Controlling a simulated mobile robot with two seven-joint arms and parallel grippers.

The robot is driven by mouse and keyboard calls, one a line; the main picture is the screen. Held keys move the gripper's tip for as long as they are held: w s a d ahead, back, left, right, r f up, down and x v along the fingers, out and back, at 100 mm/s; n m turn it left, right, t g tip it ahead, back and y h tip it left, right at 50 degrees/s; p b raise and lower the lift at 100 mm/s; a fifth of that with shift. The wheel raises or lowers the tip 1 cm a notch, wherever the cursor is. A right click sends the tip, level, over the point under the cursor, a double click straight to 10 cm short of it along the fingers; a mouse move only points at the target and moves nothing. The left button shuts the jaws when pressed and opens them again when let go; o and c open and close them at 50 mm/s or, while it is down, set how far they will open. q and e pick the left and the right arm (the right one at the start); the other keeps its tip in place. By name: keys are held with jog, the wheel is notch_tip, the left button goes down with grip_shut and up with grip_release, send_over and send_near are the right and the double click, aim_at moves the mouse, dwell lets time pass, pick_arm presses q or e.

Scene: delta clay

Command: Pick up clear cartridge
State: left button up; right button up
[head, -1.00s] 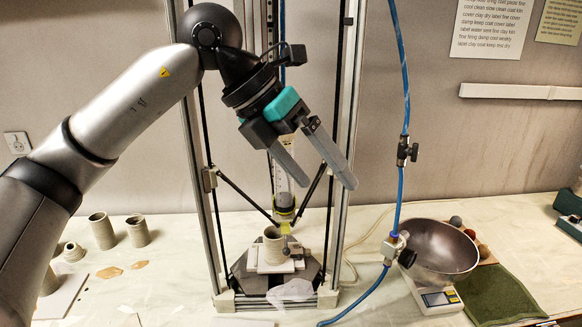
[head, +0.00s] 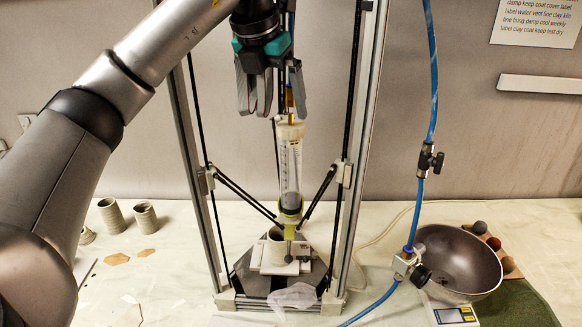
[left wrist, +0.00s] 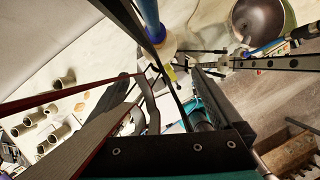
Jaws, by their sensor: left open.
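The clear cartridge (head: 290,165) is a transparent upright tube with dark markings, a pale cap on top and a yellow-green collar at its lower end. It stands in the middle of a tall printer frame (head: 358,130). My left gripper (head: 274,110) is open, fingers pointing down, just above the cartridge's cap. In the left wrist view a pale round cap (left wrist: 164,46) shows beyond the fingers. My right gripper is in neither view.
A small clay pot (head: 275,247) sits on the build plate under the nozzle. A blue hose (head: 430,100) with a valve hangs at right. A metal bowl (head: 458,262) stands on a scale. Clay cylinders (head: 112,216) stand at left. Frame posts flank the cartridge closely.

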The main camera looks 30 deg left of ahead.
aim_at(291, 114)
pick_arm(q)
jog(key=shift+w+a+p, duration=0.1)
jog(key=shift+w+p, duration=0.4)
jog(key=shift+w, duration=1.1)
jog(key=x, duration=0.5)
jog(key=shift+f+p, duration=0.1)
jog(key=shift+p, duration=0.25)
grip_shut()
